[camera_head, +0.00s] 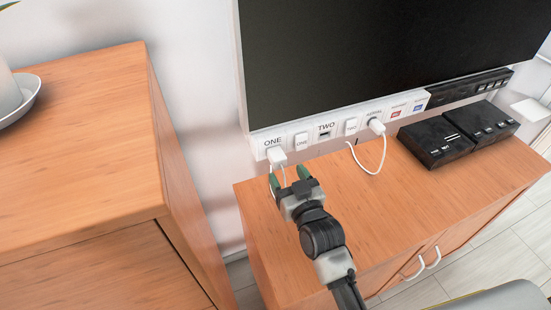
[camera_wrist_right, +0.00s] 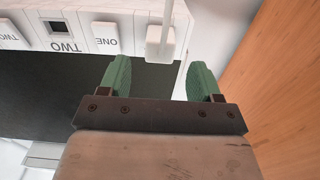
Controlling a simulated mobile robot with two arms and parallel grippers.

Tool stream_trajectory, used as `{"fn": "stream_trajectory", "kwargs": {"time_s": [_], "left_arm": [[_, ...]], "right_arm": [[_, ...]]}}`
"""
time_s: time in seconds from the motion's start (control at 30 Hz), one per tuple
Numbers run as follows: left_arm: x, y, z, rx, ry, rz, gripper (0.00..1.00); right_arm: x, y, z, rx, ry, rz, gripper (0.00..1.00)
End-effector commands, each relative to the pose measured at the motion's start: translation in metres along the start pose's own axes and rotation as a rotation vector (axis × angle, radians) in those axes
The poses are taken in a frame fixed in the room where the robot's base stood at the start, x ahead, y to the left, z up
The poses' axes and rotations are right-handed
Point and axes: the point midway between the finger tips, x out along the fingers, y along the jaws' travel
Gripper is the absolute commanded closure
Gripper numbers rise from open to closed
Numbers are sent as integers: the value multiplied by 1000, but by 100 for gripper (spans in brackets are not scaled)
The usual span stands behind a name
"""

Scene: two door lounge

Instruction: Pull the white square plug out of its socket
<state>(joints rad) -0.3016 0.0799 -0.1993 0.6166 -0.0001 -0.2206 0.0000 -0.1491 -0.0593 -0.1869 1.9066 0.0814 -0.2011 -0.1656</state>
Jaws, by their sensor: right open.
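The white square plug (camera_head: 277,156) sits in the socket marked ONE at the left end of the white socket strip (camera_head: 299,126). Its white cord hangs down from it. In the right wrist view the plug (camera_wrist_right: 160,41) is just beyond the fingertips, roughly between them. My right gripper (camera_head: 288,177) has two green fingers and is open and empty, just in front of and below the plug. It also shows in the right wrist view (camera_wrist_right: 157,63), with its fingers apart and no contact visible. My left gripper is not in view.
A second white plug (camera_head: 376,126) with a looping cord sits at the AERIAL socket. Black boxes (camera_head: 437,141) stand on the wooden cabinet (camera_head: 330,186). A dark screen (camera_head: 370,50) is above the strip. A taller wooden cabinet (camera_head: 90,130) stands at the left.

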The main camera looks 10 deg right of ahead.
Motion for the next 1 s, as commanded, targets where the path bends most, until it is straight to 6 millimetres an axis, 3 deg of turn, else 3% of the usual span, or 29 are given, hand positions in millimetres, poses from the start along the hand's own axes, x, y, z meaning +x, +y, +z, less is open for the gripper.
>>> {"fn": "stream_trajectory", "kwargs": {"time_s": [0.17, 0.43, 1.0], "left_arm": [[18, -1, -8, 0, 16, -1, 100], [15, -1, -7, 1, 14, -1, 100], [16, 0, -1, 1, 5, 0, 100]], "right_arm": [[28, 0, 3, 2, 4, 0, 36], [58, 0, 0, 0, 1, 0, 36], [68, 0, 0, 1, 0, 0, 36]]}}
